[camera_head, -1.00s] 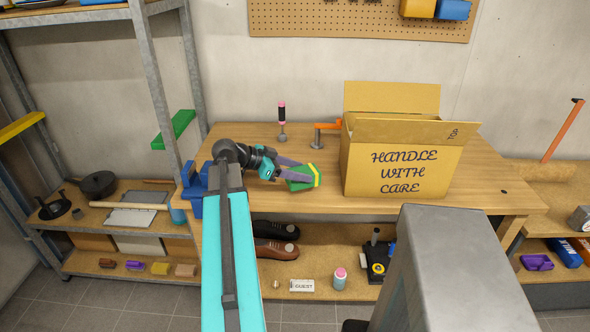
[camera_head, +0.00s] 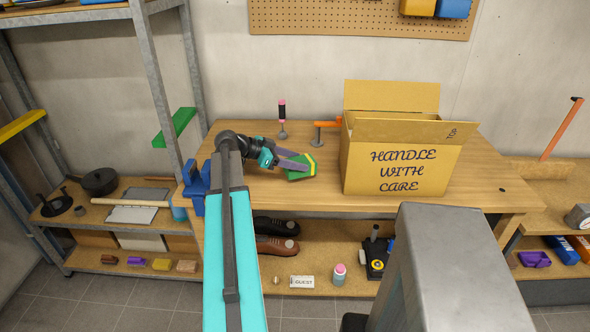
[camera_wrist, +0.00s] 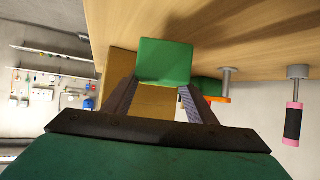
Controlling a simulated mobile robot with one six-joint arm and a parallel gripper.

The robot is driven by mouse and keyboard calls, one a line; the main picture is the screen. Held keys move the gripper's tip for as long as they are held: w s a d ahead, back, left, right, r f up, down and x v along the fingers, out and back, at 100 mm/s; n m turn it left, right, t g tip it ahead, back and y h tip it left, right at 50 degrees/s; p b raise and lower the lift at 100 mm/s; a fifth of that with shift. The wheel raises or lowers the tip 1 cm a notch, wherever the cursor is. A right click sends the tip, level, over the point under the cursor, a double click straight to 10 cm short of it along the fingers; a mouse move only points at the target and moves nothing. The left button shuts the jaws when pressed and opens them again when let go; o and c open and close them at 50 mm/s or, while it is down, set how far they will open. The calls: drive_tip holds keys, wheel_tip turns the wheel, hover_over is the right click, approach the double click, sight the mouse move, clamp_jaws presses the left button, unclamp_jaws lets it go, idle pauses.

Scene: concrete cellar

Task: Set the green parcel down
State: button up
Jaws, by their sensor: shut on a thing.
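The green parcel (camera_head: 302,167) has a yellow band and is held between the fingers of my gripper (camera_head: 296,162), left of the cardboard box. In the wrist view the parcel's green face (camera_wrist: 165,62) sits between the two fingertips of my gripper (camera_wrist: 163,90). The parcel is over or on the wooden workbench (camera_head: 440,200); I cannot tell whether it touches the top.
An open cardboard box (camera_head: 400,165) marked "HANDLE WITH CARE" stands right of the parcel. A pink-and-black handled tool (camera_head: 282,115) and an orange-handled tool (camera_head: 326,126) stand behind. A blue vise (camera_head: 195,188) is at the bench's left edge. The bench's right end is clear.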

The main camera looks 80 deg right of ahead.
drive_tip(key=shift+f, duration=0.1)
drive_tip(key=shift+f+p, duration=0.7)
drive_tip(key=shift+f, duration=0.9)
drive_tip(key=shift+f, duration=0.1)
drive_tip(key=o, duration=1.2)
drive_tip(key=shift+w+a, duration=0.1)
drive_tip(key=shift+w, duration=0.15)
drive_tip(key=shift+b+v, duration=1.85)
drive_tip(key=shift+v, duration=3.95)
